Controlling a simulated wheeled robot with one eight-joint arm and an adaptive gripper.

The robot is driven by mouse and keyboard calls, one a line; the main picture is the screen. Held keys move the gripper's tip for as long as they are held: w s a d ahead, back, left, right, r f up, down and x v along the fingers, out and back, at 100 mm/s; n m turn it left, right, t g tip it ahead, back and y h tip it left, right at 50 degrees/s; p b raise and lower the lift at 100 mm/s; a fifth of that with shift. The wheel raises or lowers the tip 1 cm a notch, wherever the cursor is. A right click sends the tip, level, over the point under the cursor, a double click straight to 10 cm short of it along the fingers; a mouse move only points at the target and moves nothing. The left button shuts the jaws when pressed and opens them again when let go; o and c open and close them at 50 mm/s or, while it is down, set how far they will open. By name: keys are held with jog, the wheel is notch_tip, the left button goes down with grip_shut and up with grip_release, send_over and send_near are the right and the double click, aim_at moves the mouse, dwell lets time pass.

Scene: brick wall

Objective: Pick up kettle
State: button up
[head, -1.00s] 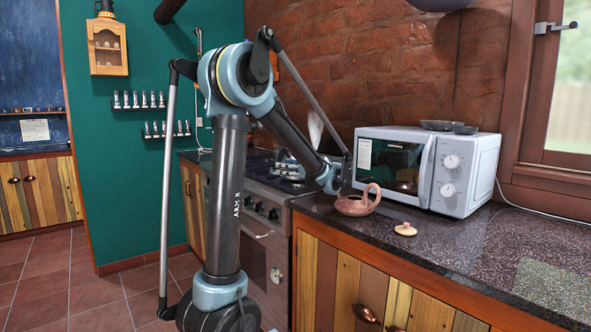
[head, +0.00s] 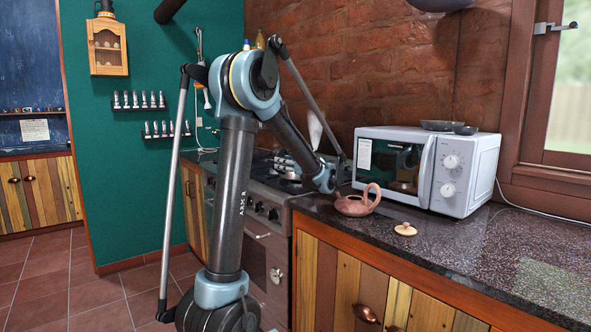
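The kettle (head: 354,207) is a small pinkish-clay pot with a tall loop handle. It stands upright on the dark counter, in front of the microwave's left side. A small round tan lid (head: 405,229) lies on the counter to its right, apart from it. The end of my arm (head: 328,182) is just left of the kettle and slightly above it. My gripper's fingers cannot be made out at this size, so whether they are open or touch the kettle is unclear.
A white microwave (head: 462,175) with dark pans (head: 438,126) on top stands behind the kettle. A stove (head: 262,200) is at the left, behind my arm. The brick wall closes the back. The dark counter (head: 480,245) is clear to the right.

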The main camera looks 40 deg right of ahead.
jog(key=x, duration=0.4)
jog(key=shift+w+a, duration=0.25)
jog(key=shift+a, duration=0.1)
grip_shut()
